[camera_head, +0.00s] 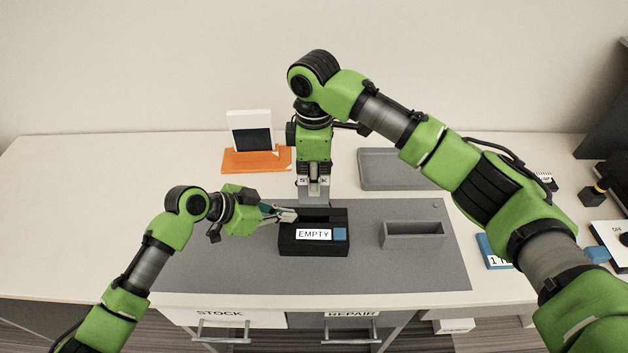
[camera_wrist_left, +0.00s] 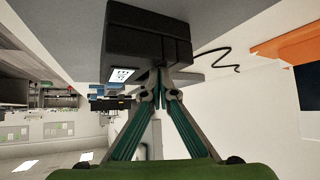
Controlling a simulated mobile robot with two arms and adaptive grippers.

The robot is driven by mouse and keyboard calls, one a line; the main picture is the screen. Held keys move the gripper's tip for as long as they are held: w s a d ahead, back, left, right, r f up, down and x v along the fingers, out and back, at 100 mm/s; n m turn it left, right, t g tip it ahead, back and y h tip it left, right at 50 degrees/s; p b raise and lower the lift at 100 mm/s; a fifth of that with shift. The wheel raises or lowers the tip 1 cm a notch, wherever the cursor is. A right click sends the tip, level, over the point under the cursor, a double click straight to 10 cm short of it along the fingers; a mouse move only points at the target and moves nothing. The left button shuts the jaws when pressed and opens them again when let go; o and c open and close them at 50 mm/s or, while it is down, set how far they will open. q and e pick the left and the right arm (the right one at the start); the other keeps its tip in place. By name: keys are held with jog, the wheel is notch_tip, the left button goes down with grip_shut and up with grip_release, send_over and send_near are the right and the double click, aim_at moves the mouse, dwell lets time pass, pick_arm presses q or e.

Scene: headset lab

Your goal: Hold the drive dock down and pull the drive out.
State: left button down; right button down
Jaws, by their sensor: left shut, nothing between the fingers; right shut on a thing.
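The black drive dock (camera_head: 287,244) sits on the grey mat, with a white EMPTY label and a blue square on its front. It also shows in the left wrist view (camera_wrist_left: 150,35). The grey drive (camera_head: 316,200) is upright, with a partly covered white label. My right gripper (camera_head: 315,188) is shut on its top. The drive's lower end is at or just above the dock's back edge; I cannot tell if they touch. My left gripper (camera_head: 290,215) is shut and empty, its tips at the dock's top left; it also shows in the left wrist view (camera_wrist_left: 160,88).
A grey open holder (camera_head: 412,241) stands right of the dock. A grey tray (camera_head: 385,183) lies behind it. An orange stand (camera_head: 240,161) with a white-framed dark panel is at the back left. STOCK (camera_head: 219,314) and REPAIR (camera_head: 352,314) drawers are at the front. The left tabletop is clear.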

pick_arm(q)
jog(key=shift+r+p, duration=1.95)
jog(key=shift+r, duration=0.55)
jog(key=shift+a+f, duration=0.1)
